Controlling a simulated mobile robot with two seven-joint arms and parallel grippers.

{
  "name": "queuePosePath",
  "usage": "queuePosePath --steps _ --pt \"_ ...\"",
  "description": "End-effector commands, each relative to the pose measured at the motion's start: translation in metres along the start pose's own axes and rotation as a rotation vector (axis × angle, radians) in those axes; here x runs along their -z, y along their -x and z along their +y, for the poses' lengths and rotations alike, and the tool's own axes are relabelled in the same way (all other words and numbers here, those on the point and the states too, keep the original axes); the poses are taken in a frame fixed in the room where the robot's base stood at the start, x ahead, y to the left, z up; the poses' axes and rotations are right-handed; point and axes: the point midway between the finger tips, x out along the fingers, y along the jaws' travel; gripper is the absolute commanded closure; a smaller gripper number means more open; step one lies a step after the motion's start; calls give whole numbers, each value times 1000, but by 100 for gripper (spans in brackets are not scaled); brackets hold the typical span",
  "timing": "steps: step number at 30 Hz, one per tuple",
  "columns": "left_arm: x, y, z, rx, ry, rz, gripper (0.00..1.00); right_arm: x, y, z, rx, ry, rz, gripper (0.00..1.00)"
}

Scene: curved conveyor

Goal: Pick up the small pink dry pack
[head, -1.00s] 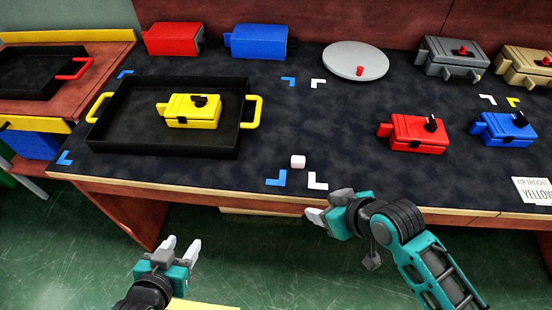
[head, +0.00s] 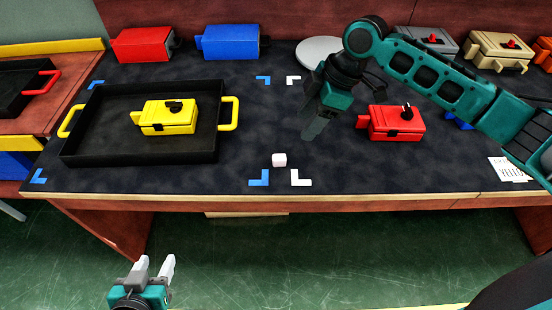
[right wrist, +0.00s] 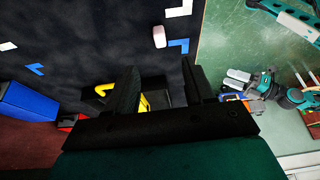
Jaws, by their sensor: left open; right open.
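The small pink dry pack (head: 279,160) is a pale pink block lying on the dark table top (head: 330,165), near its front edge, just behind a blue and a white corner mark. It also shows in the right wrist view (right wrist: 159,37), beyond the fingertips. My right gripper (head: 310,130) is open and empty above the table, up and to the right of the pack in the head view. Its fingers also show in the right wrist view (right wrist: 158,75). My left gripper (head: 155,267) is open and empty in front of the table, low in the head view.
A black tray (head: 75,145) with yellow handles holds a yellow box (head: 168,117) to the left. A red box (head: 395,123) stands right of my right gripper. A grey disc (head: 312,50) and several coloured boxes line the back. The table around the pack is clear.

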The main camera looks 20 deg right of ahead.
Motion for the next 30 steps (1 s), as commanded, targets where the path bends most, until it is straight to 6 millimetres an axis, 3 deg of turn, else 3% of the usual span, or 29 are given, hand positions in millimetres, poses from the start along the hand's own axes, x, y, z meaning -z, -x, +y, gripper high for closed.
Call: queuePosePath --steps 12,17,25,30 --pt "-8 -6 0 0 0 0 51 1 -67 0 4 0 1 47" --pt "-9 -6 0 -1 0 -3 51 1 -77 0 2 0 0 47" --pt "-12 -9 3 -7 3 -5 51 6 -115 1 3 0 0 47" --pt "-11 -9 6 -13 4 -3 51 6 -127 0 2 0 0 47"
